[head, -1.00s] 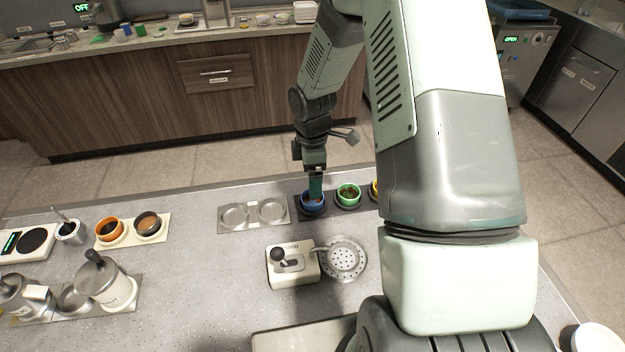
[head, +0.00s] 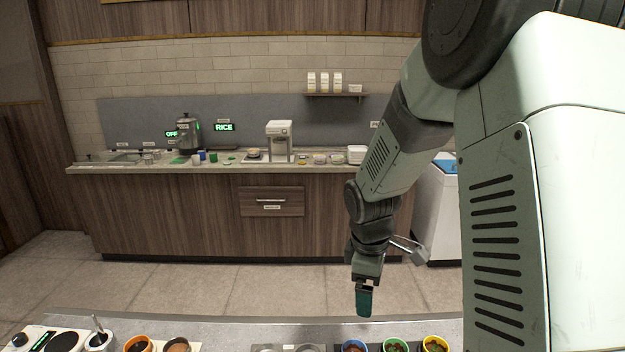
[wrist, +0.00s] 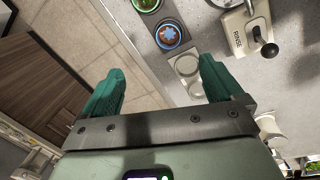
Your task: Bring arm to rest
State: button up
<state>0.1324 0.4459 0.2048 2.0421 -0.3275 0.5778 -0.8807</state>
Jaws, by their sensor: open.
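My gripper (head: 364,302) hangs above the far edge of the near counter, pointing down, with nothing held. In the wrist view its two green fingers (wrist: 160,88) stand wide apart and empty. Below it on the counter are a blue cup (head: 354,346), a green cup (head: 395,345) and a yellow cup (head: 435,343) with dark or mixed contents. The blue cup also shows in the wrist view (wrist: 168,36), beyond the fingers and apart from them, with the green cup (wrist: 146,4) at the top edge.
An orange cup (head: 138,344) and a brown-filled cup (head: 176,345) stand at the counter's left. The wrist view shows a metal holder with round wells (wrist: 188,66) and a RINSE device (wrist: 240,30). The floor (head: 270,288) between the counters is clear.

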jog(key=s+r+m+t, duration=0.2)
jog(key=s+r+m, duration=0.55)
jog(key=r, duration=0.75)
jog(key=s+r+m+t, duration=0.1)
jog(key=s+r+m, duration=0.2)
jog(key=s, duration=0.5)
jog(key=s+r+m+t+y, duration=0.1)
jog(key=s+r+m, duration=0.2)
jog(key=s, duration=0.5)
jog(key=shift+s+a+r, duration=0.15)
jog(key=shift+s+a, duration=0.05)
jog(key=shift+a, duration=0.15)
